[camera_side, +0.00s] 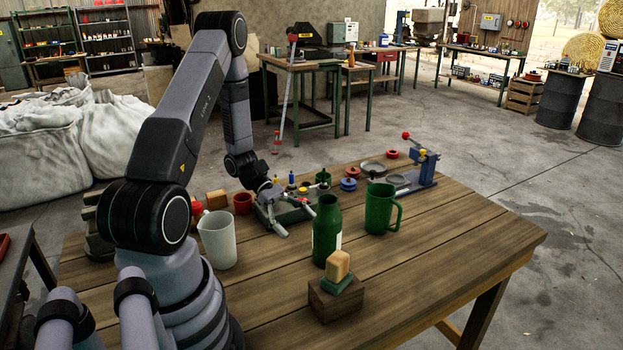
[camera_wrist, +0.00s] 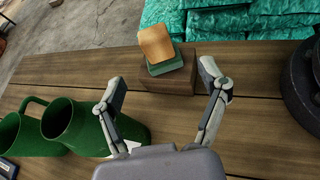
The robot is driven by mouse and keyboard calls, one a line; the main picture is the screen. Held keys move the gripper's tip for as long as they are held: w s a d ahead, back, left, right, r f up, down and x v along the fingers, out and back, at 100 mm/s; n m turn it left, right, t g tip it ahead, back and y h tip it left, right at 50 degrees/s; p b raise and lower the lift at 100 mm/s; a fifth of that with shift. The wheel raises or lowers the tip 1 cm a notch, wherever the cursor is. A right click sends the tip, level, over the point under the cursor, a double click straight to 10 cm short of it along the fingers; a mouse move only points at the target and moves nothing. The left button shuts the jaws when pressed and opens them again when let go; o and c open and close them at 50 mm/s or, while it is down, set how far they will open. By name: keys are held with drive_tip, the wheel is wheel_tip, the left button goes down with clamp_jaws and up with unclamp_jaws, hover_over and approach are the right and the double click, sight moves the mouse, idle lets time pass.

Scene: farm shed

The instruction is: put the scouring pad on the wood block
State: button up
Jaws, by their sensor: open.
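The wood block (camera_side: 335,302) is dark brown and sits near the table's front edge in the side view; it also shows in the wrist view (camera_wrist: 178,77). The green scouring pad (camera_side: 336,284) lies on top of it, also in the wrist view (camera_wrist: 165,64). A tan, sponge-like piece (camera_side: 338,263) stands on the green layer; I cannot tell if it is part of the pad. My gripper (camera_side: 297,222) is open and empty, beyond the green bottle and apart from the block. In the wrist view its spread fingers (camera_wrist: 164,84) frame the block from a distance.
A green bottle (camera_side: 326,232) stands close behind the block, with a green mug (camera_side: 380,208) to its right. A pale pitcher (camera_side: 218,240) stands left. Small parts and a blue vise-like tool (camera_side: 424,168) are at the back. The table's right side is clear.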

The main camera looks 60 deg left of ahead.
drive_tip(key=s+d+r+m+y, duration=0.3)
drive_tip(key=s+r+m+y, duration=0.1)
drive_tip(key=r+m, duration=0.3)
drive_tip(key=s+d+r+m+t+y, duration=0.1)
drive_tip(key=s+d+r+m+y, duration=0.1)
drive_tip(key=r+m, duration=0.5)
drive_tip(key=s+d+r+m+y, duration=0.3)
drive_tip(key=s+r+m+y, duration=0.2)
drive_tip(key=r, duration=0.6)
drive_tip(key=shift+s+d+m+y, duration=0.3)
drive_tip(key=shift+m+y, duration=0.3)
drive_tip(key=shift+m, duration=0.4)
